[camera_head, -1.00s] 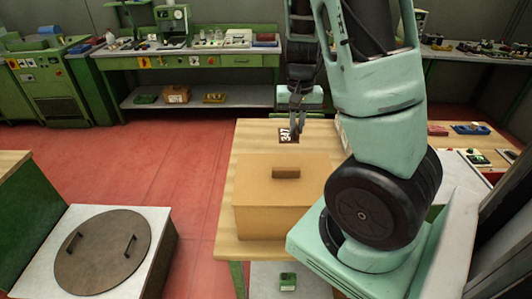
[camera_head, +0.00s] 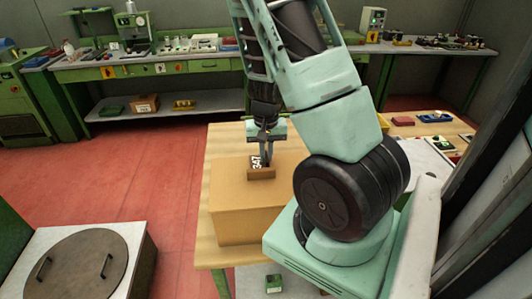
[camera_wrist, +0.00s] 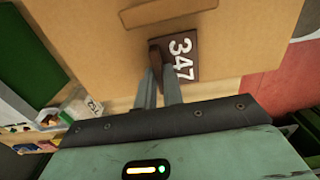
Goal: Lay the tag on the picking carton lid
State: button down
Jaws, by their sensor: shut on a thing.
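The tag is a dark brown plate with white "347" (camera_head: 256,161); it also shows in the wrist view (camera_wrist: 181,58). In the head view the tag appears over the lid, just behind the handle. I cannot tell whether it touches the lid.
The wooden table (camera_head: 222,140) has bare room behind the carton. A small green box (camera_head: 274,283) is on the shelf below. A round cover with two handles (camera_head: 75,268) tops a pale box at left. Workbenches (camera_head: 200,68) line the back.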

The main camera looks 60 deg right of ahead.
jog(key=shift+f, duration=0.2)
jog(key=c, duration=1.5)
grip_release()
jog(key=shift+r, duration=0.1)
jog(key=shift+r, duration=0.15)
